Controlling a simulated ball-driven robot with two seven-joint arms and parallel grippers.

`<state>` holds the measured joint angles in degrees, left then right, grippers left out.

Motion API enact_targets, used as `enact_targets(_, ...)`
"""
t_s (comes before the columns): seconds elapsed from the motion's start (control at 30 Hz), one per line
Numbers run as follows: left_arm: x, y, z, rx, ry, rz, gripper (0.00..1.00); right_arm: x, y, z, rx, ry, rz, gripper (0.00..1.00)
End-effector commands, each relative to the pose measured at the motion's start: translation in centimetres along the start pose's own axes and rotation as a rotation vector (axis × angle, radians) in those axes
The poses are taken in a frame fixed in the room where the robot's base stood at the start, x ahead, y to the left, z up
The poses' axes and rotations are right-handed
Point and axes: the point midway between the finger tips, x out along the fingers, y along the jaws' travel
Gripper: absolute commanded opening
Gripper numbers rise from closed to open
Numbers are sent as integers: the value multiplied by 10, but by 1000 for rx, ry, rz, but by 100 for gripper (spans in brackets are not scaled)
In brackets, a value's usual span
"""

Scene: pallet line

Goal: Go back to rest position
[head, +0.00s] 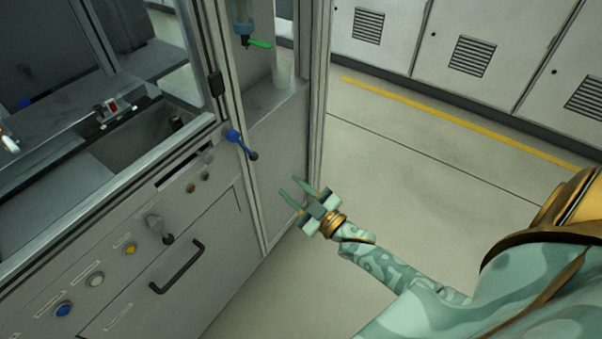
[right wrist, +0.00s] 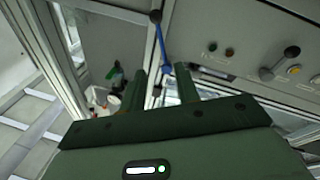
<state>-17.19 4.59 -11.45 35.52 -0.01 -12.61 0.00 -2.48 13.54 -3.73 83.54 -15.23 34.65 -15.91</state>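My right gripper (head: 291,187) is in front of the machine cabinet's corner, with its two green fingers apart and nothing between them. In the right wrist view its fingers (right wrist: 161,76) also stand apart and empty. My right arm reaches in from the lower right of the head view. A blue lever (head: 236,138) with a dark end sits on the cabinet frame, up and left of the gripper and apart from it in the head view. The lever also shows beyond the fingers in the right wrist view (right wrist: 162,48). My left gripper is not in view.
The cabinet front has a black drawer handle (head: 178,267), a blue button (head: 64,310), a yellow button (head: 130,249) and a knob. A green-handled valve (head: 258,43) hangs above. Open floor (head: 400,170) lies to the right, with a yellow line and vented cabinets (head: 400,35) behind.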

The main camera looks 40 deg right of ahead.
Motion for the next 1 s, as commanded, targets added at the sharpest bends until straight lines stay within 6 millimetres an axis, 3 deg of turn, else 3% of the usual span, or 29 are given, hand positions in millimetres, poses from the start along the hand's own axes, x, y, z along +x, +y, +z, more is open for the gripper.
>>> enact_targets(0.2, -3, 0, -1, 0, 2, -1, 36, -17, 0, 0, -2, 1, 0, 32)
enact_targets(0.77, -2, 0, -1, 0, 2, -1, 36, -18, -1, 2, 6, -9, -3, 32)
enact_targets(0.87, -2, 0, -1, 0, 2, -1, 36, -24, -6, 27, 18, -113, -22, 32)
enact_targets(0.97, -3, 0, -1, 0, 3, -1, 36, -49, -25, 81, 46, -311, -60, 32)
enact_targets(1.0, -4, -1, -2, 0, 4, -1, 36, -68, -36, 106, 64, -412, -79, 32)
